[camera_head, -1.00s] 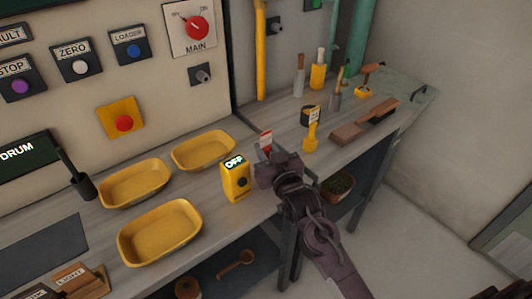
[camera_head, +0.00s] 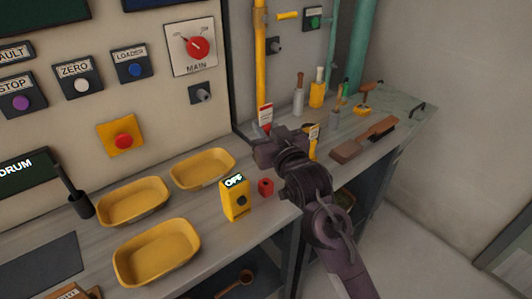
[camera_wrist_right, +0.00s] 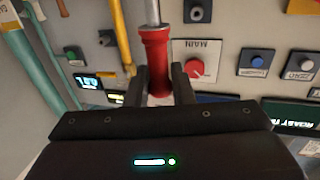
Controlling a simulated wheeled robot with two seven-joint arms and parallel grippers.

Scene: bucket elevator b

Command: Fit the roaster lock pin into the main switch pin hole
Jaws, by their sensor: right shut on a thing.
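My right gripper (camera_head: 258,142) is above the bench, shut on the roaster lock pin. In the right wrist view the gripper (camera_wrist_right: 160,85) grips the pin's red handle (camera_wrist_right: 155,55), and a silver shaft (camera_wrist_right: 152,10) extends past it. In the head view a red and white tag (camera_head: 265,115) shows above the fingers; most of the pin is hidden. The main switch (camera_head: 196,46) has a red knob on a pale plate. Below it is a dark block with a round grey socket, the pin hole (camera_head: 203,93), to the left of and above my gripper. My left gripper is out of view.
A small red holder (camera_head: 265,187) stands beside the yellow "OFF" box (camera_head: 236,199). Yellow trays (camera_head: 157,254) fill the left of the bench. A second socket (camera_head: 274,46) sits near the yellow pipe (camera_head: 260,60). A yellow tagged item (camera_head: 314,140) is partly behind my arm.

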